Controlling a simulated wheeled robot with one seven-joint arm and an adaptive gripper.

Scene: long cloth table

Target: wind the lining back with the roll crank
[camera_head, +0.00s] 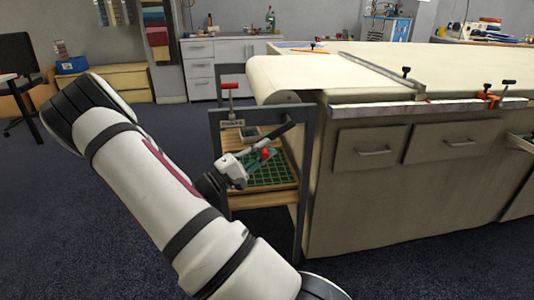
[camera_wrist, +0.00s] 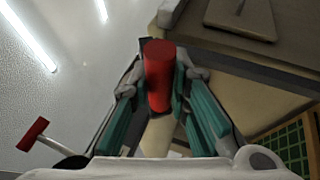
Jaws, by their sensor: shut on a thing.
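The roll crank's red handle (camera_wrist: 158,78) stands between the teal finger pads of my gripper (camera_wrist: 160,95) in the wrist view. My gripper is shut on it. In the head view my gripper (camera_head: 257,163) is low beside the roll stand, and a small part of the red handle (camera_head: 265,153) shows between the fingers. The dark crank arm (camera_head: 275,133) slants up and right from there. The cream lining (camera_head: 330,72) lies over the table's left end and curves down at the roll (camera_head: 268,84). The roll's underside is mostly hidden by the stand.
A second red-handled lever (camera_head: 229,87) stands on top of the dark stand frame (camera_head: 308,170); it also shows in the wrist view (camera_wrist: 33,134). A wooden shelf (camera_head: 240,201) with a green grid (camera_head: 275,172) lies under my gripper. A metal bar (camera_head: 380,75) with clamps lies across the table.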

